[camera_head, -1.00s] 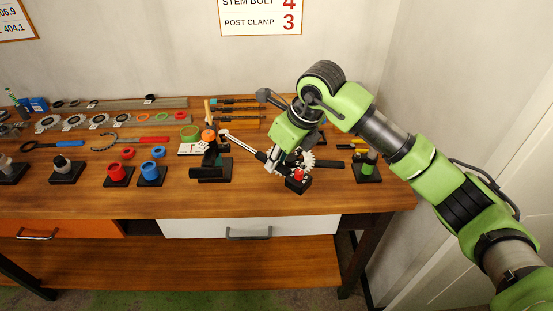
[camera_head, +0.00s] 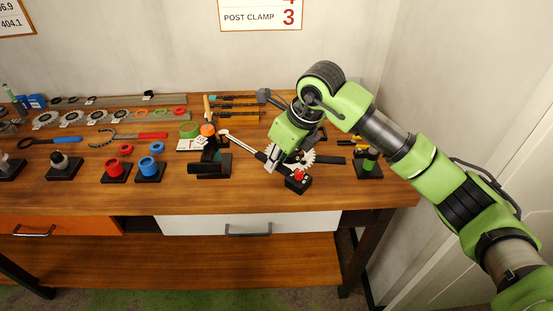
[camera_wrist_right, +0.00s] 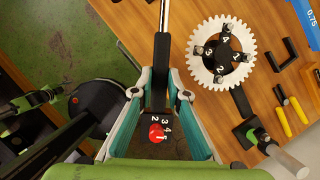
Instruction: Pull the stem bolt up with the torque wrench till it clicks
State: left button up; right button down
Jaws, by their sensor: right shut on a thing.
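The torque wrench (camera_head: 240,142) has a thin silver shaft and a black handle. Its head end is at the upper left, close beside the orange-topped black stem (camera_head: 208,131) in a black holder (camera_head: 210,168). I cannot tell whether it sits on the stem bolt, which is too small to make out. My right gripper (camera_wrist_right: 158,105) is shut on the wrench's black handle (camera_wrist_right: 161,65). A black block with numbers and a red knob (camera_wrist_right: 157,132) shows between the fingers, at the handle's end; it also shows in the head view (camera_head: 298,181). My left gripper is not in view.
A white toothed ring (camera_wrist_right: 222,52) lies right of the wrench. A black stand with a green-banded post (camera_head: 369,166) is farther right. The bench's front strip (camera_head: 250,198) is clear.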

dwell(0.6)
jog(key=shift+s+a+m+t+h+b, duration=0.3)
jog(key=shift+s+a+m+b, duration=0.1)
jog(key=shift+s+a+m, duration=0.55)
jog(key=shift+a, duration=0.15)
jog(key=shift+s+a+m+b, duration=0.3)
jog(key=shift+s+a+m, duration=0.15)
jog(key=shift+a, duration=0.15)
jog(key=shift+s+a+m+b, duration=0.3)
jog(key=shift+s+a, duration=0.1)
jog(key=shift+a, duration=0.2)
jog(key=shift+a+h, duration=0.1)
jog(key=shift+h, duration=0.2)
jog(key=shift+s+a+m+t+b, duration=0.15)
jog(key=shift+s+a+m+b, duration=0.15)
jog(key=shift+a+m, duration=0.25)
jog(key=shift+s+a+m+t+b, duration=0.2)
jog(key=shift+s+a+m, duration=0.15)
jog(key=shift+a, duration=0.25)
